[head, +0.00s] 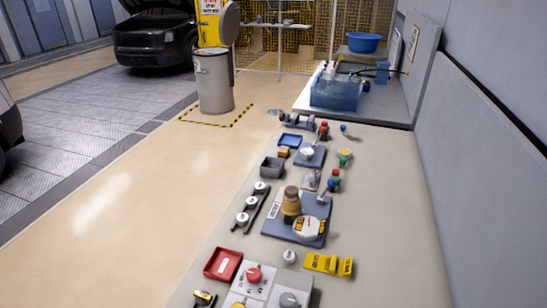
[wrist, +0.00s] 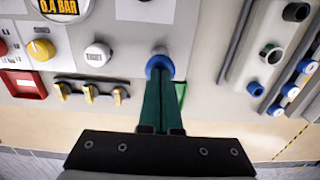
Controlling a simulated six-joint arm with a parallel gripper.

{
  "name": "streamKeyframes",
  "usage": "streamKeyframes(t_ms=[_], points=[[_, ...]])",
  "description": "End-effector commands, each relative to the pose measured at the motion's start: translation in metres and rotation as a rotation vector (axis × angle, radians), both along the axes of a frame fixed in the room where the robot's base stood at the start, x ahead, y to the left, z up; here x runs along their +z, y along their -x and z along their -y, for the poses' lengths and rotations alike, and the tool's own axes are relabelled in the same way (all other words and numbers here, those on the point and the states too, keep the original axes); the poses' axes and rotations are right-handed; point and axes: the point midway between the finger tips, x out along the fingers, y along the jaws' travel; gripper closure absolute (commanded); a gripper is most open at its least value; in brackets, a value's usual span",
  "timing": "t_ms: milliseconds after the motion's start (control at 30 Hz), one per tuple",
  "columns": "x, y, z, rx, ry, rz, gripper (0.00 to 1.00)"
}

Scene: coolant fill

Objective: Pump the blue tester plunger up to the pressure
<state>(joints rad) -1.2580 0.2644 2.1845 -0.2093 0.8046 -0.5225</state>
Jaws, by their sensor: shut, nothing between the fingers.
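In the wrist view the blue plunger (wrist: 153,68) shows as a round blue cap at the fingertips, on a light panel. My gripper (wrist: 160,80) has green fingers closed together, with nothing between them. Their tips overlap the blue cap; I cannot tell whether they touch it. The fingers hide part of the cap. A round gauge (wrist: 64,7) with a yellow display reading 0.4 BAR is cut off at the top left. My gripper does not show in the head view, and I cannot pick out the plunger there.
In the wrist view a white RESET button (wrist: 97,55), a yellow knob (wrist: 39,50), a red tray (wrist: 24,85) and a row of yellow-handled parts (wrist: 88,92) lie left of the fingers. A grey rack (wrist: 265,50) stands right. In the head view the bench's right side is clear.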

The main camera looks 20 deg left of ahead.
Motion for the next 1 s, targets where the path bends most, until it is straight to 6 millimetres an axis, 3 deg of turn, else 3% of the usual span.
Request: streamKeyframes(t_ms=[200,433,600,1000], points=[[0.056,-0.001,-0.003,-0.001,-0.011,0.003,1.0],[0.1,-0.001,-0.002,-0.001,-0.01,0.003,1.0],[0.113,-0.001,-0.002,0.0,-0.008,0.002,1.0],[0.113,-0.001,-0.002,-0.001,-0.007,0.002,1.0]])
